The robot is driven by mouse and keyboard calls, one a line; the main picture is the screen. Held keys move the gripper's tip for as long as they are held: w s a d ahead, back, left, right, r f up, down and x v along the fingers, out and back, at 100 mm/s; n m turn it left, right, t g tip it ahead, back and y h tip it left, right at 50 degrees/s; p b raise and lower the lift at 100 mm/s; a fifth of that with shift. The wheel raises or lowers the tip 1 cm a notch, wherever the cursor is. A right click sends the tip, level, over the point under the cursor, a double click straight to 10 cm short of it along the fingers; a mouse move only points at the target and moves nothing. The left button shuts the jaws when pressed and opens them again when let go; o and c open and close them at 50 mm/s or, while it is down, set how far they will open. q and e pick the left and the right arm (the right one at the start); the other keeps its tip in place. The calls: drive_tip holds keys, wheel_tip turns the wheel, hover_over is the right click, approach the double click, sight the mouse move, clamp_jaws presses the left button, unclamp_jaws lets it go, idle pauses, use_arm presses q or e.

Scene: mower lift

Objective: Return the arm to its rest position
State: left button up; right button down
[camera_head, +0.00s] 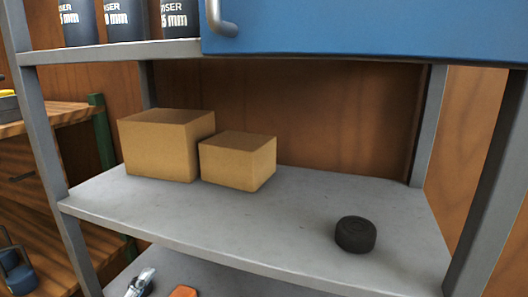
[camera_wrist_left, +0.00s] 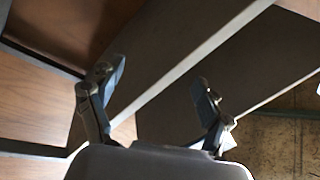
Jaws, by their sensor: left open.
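My left gripper (camera_wrist_left: 155,95) shows in the left wrist view with its two fingers spread apart and nothing between them. Behind the fingers is the grey edge of a shelf (camera_wrist_left: 190,62), seen at a slant. I cannot tell how far the fingers are from it. Neither gripper shows in the head view, and my right gripper is in no view.
In the head view, a grey shelf (camera_head: 250,222) holds two cardboard boxes (camera_head: 160,146) (camera_head: 238,162) and a black round object (camera_head: 356,234). Above are dark canisters (camera_head: 125,18) and a blue cabinet (camera_head: 370,28). A wooden workbench (camera_head: 45,122) stands left. The shelf's middle is clear.

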use_arm(q)
drive_tip(key=s+a+f+n+g+y, duration=0.1)
drive_tip(key=a+f+n+g+y, duration=0.4)
drive_tip(key=f, duration=0.3)
drive_tip(key=s+a+f+n+g+y, duration=0.1)
drive_tip(key=a+f+n+g+y, duration=0.1)
drive_tip(key=a+f+n+y, duration=0.35)
drive_tip(key=s+d+f+n+g+h, duration=0.25)
drive_tip(key=s+f+g, duration=0.25)
drive_tip(key=s+f, duration=0.35)
drive_tip(key=s+d+f+n+g+h, duration=0.1)
drive_tip(key=s+d+f+g+h, duration=0.1)
drive_tip(key=s+d+f+g, duration=0.45)
wheel_tip(320, 180, down, 26)
drive_tip(key=a+r, duration=0.1)
drive_tip(key=a, duration=0.1)
drive_tip(key=s+a+f, duration=0.3)
drive_tip(key=s+f, duration=1.4)
drive_tip(key=f, duration=0.2)
drive_tip(key=shift+s+a+m+g+b, duration=0.2)
drive_tip(key=shift+s+m+g+b, duration=0.1)
drive_tip(key=shift+m+g, duration=0.1)
